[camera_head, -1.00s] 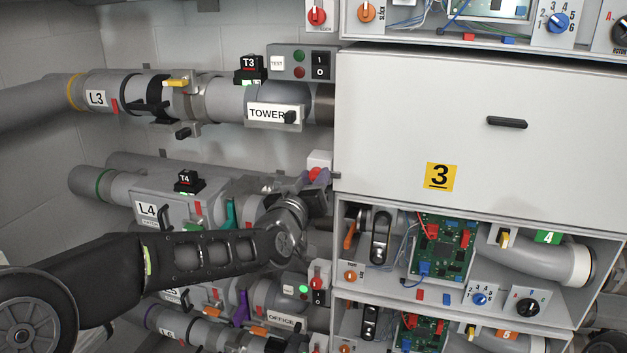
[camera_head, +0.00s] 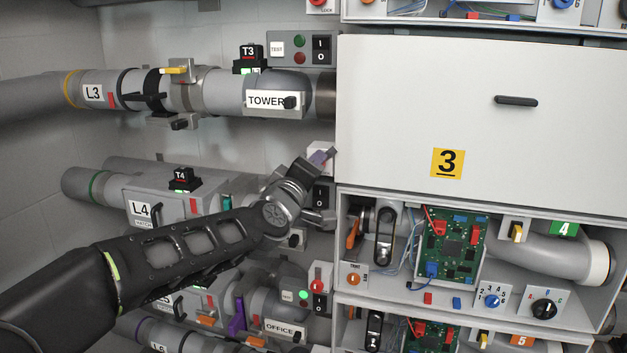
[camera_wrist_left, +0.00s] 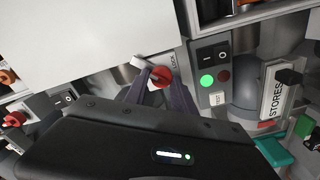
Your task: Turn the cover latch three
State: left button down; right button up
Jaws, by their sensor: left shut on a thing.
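The large white cover marked 3 (camera_head: 420,70) is closed on the cabinet and has a black handle. It also shows in the wrist view (camera_wrist_left: 75,40). The latch is a red knob (camera_wrist_left: 160,77) marked LOCK, on a pale plate beside the cover's edge. My left gripper (camera_head: 323,157) is at this plate, left of the cover's lower left corner. In the wrist view its purple fingers (camera_wrist_left: 159,82) are on both sides of the red knob, shut on it. The gripper hides the knob in the head view. My right gripper is out of view.
An open bay with a green circuit board (camera_head: 452,245) lies below the cover. A switch box with a green light (camera_wrist_left: 211,80) and the STORES label (camera_wrist_left: 274,98) are close to the gripper. The TOWER pipe (camera_head: 225,95) runs above my left arm.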

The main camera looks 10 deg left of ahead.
pick_arm(q)
jog(key=n+b, duration=0.1)
jog(key=n, duration=0.2)
jog(key=n+b, duration=0.2)
jog(key=n, duration=0.1)
jog(key=f+n+b, duration=0.1)
jog(key=n, duration=0.2)
dwell(0.4)
jog(key=c, duration=1.4)
grip_release()
jog(key=o, duration=0.3)
jog(key=shift+a, duration=0.1)
jog(key=shift+r, duration=0.15)
